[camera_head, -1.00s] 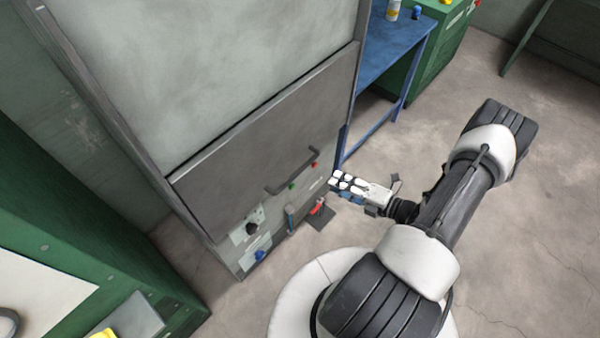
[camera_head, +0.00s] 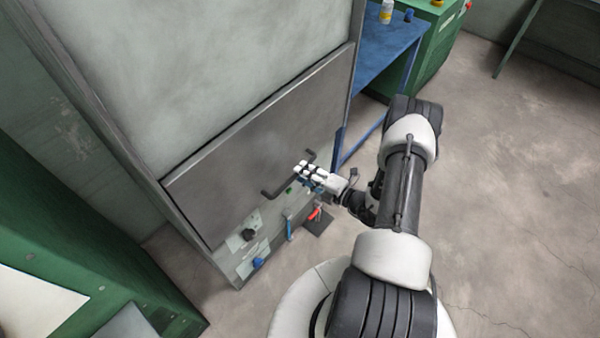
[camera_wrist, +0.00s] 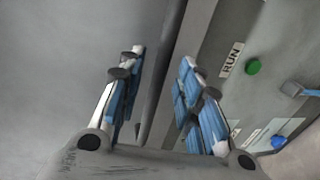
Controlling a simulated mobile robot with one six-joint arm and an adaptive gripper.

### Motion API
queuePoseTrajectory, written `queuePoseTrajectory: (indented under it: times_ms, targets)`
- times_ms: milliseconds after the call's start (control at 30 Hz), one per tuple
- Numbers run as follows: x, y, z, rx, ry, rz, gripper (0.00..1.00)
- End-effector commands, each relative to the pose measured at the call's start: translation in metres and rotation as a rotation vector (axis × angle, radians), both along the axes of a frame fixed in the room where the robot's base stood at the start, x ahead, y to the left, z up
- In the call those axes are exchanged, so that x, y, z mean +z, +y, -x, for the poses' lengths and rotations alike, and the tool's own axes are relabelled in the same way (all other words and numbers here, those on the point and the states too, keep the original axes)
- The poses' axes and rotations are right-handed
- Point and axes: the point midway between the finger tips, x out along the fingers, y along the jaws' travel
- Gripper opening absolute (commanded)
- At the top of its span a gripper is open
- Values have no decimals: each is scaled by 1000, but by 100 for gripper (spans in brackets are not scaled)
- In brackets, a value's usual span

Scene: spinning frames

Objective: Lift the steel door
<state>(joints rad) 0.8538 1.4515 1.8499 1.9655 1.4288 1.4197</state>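The steel door (camera_head: 235,150) is a dark grey panel low on the front of a tall grey cabinet, and it is down. Its dark bar handle (camera_head: 268,193) runs along the lower part; the right portion is partly hidden behind my gripper (camera_head: 308,170). In the wrist view, my gripper (camera_wrist: 161,60) has its blue-padded fingers apart. The dark handle bar (camera_wrist: 166,75) runs lengthwise between them, with gaps visible on both sides. I cannot tell how deep the bar sits between the fingers.
Below the door is a control panel with a green RUN button (camera_wrist: 253,66), a black knob (camera_head: 249,235) and a blue knob (camera_head: 258,263). A red-handled item (camera_head: 315,213) is near the floor. A blue table (camera_head: 392,45) stands behind right, a green cabinet (camera_head: 75,235) at left. Floor at right is clear.

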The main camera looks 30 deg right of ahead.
Motion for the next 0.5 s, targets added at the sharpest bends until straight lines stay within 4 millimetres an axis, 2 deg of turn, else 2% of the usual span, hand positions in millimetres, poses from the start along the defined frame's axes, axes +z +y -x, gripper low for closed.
queuePoseTrajectory:
  times_ms: [200, 500]
  targets:
    - [-5, 8, -22, 1, 0, 1, 32]
    - [-5, 9, -25, 0, 0, 0, 32]
